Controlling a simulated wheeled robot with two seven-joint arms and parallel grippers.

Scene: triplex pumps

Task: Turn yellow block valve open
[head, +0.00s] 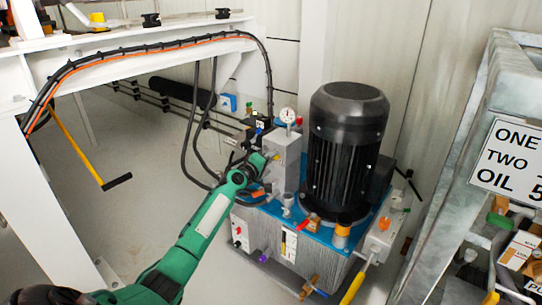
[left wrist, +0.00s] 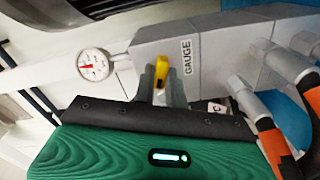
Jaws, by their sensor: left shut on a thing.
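The yellow valve handle (left wrist: 161,68) is a small lever on the grey block (left wrist: 215,55) beside the GAUGE label in the left wrist view. My left gripper (left wrist: 160,88) is shut on this handle, with its fingers covering the lower part. In the head view my left gripper (head: 268,158) is at the side of the upright grey block (head: 287,158), and the handle is small there and mostly hidden by the gripper. My right gripper is not in view.
A round dial gauge (head: 288,115) sits on top of the block. A large black motor (head: 347,140) stands close on the right, on a blue-topped unit. A white frame with hoses (head: 150,60) stands at the left.

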